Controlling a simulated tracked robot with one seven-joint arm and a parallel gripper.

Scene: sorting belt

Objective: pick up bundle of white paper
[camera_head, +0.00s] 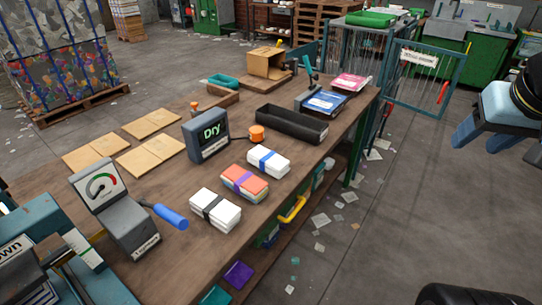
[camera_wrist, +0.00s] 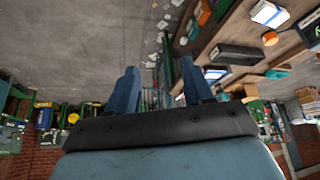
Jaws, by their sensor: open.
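Two bundles of white paper lie flat on the wooden workbench (camera_head: 160,245) in the head view. The nearer one (camera_head: 215,210) has a black band, and the farther one (camera_head: 268,161) has a blue band. A red bundle with a purple band (camera_head: 245,183) lies between them. My gripper (camera_head: 468,137) is at the right of the head view, over the floor and well apart from the bench. In the wrist view its two blue fingers (camera_wrist: 160,88) are spread with nothing between them. A white bundle with a blue band (camera_wrist: 268,13) seems to show at the upper right there.
A "Dry" display (camera_head: 206,135), an orange knob (camera_head: 256,133) and a long black tray (camera_head: 291,124) stand behind the bundles. A wire gate (camera_head: 425,80) stands at the bench's far end.

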